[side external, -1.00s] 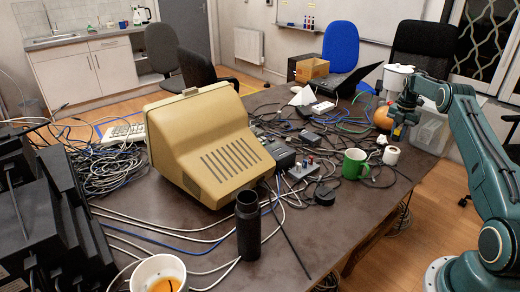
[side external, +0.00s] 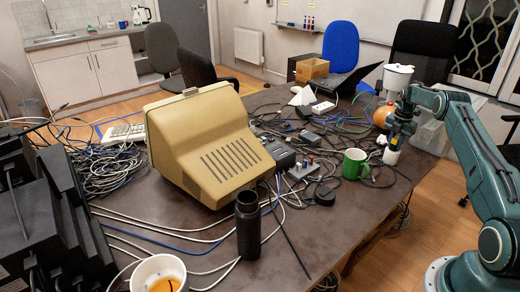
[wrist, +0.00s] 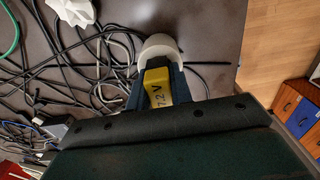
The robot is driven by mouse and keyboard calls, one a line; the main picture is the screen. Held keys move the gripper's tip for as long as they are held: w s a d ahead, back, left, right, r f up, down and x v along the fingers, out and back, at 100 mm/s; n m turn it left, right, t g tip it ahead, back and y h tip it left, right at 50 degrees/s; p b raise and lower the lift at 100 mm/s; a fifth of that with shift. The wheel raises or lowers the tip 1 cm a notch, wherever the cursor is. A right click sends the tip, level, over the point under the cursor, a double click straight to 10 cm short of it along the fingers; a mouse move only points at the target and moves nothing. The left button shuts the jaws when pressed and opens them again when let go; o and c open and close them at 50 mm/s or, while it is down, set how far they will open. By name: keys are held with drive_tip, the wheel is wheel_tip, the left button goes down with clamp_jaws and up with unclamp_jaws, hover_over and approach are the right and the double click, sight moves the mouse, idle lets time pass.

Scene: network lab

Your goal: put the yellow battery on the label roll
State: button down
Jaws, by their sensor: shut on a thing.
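The yellow battery (wrist: 157,88), marked "7.2V", is between the fingers of my gripper (wrist: 153,82) in the wrist view. My gripper is shut on it. The white label roll (wrist: 158,45) shows just beyond the battery in the wrist view, its near part hidden. In the side view my gripper (side external: 396,137) is right above the label roll (side external: 391,156), which stands on the table near the right edge. I cannot tell whether the battery touches the roll.
A green mug (side external: 355,163) stands left of the roll. An orange round object (side external: 382,117) and a clear bin (side external: 431,135) are behind my gripper. Black cables (wrist: 85,60) lie around the roll. A crumpled white thing (wrist: 72,11) lies farther off.

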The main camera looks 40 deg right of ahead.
sight(397, 138)
drive_tip(key=c, duration=1.3)
unclamp_jaws()
drive_tip(key=shift+o, duration=0.2)
drive_tip(key=shift+r, duration=0.1)
wheel_tip(397, 138, up, 12)
